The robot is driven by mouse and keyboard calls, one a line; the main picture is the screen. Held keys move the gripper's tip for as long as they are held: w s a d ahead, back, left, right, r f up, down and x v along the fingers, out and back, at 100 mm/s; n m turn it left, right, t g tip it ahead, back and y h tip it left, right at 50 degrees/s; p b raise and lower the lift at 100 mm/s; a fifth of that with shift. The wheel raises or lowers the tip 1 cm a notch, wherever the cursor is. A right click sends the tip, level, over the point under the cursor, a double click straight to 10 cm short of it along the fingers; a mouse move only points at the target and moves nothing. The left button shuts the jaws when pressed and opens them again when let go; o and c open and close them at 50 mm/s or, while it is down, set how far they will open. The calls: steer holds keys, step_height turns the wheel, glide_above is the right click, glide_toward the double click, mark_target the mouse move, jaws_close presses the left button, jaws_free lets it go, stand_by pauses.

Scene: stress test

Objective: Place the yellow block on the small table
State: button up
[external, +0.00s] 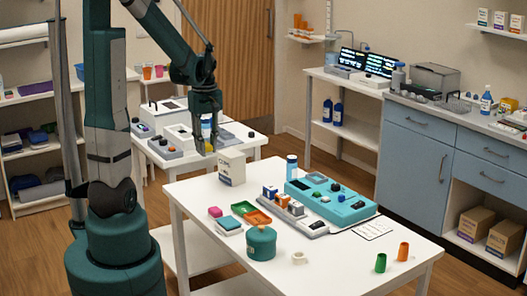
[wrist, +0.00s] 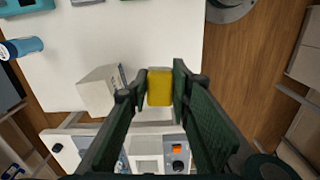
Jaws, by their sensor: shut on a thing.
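My gripper (external: 208,146) hangs in the external view above the gap between the large front table and the smaller white table behind it. In the wrist view my gripper (wrist: 160,90) is shut on the yellow block (wrist: 160,86), which sits between its fingertips.
A blue bottle (external: 292,168) and teal device (external: 330,202) stand farther right. The small table's top is crowded.

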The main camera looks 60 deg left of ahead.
mark_target(207, 145)
step_height(207, 145, up, 6)
steer(key=shift+r, duration=0.25)
steer(key=shift+w+a+r+p, duration=0.15)
steer(key=shift+w+a+p, duration=0.05)
steer(key=shift+a, duration=0.45)
steer(key=shift+w+a+r+p, duration=0.1)
steer(key=shift+w+a+p, duration=0.1)
steer(key=shift+a, duration=0.4)
steer(key=w+a+r+p, duration=0.2)
steer(key=a+p, duration=0.4)
steer(key=a, duration=2)
steer(key=s+a+f+n+p, duration=0.1)
steer(key=s+a+p, duration=0.15)
steer(key=a, duration=0.55)
steer(key=s+a+f+p, duration=0.1)
steer(key=s+a+f, duration=0.15)
steer(key=a, duration=0.65)
steer(key=f, duration=0.4)
steer(key=shift+s+f, duration=0.15)
steer(key=shift+s, duration=0.2)
steer(key=shift+f, duration=3.1)
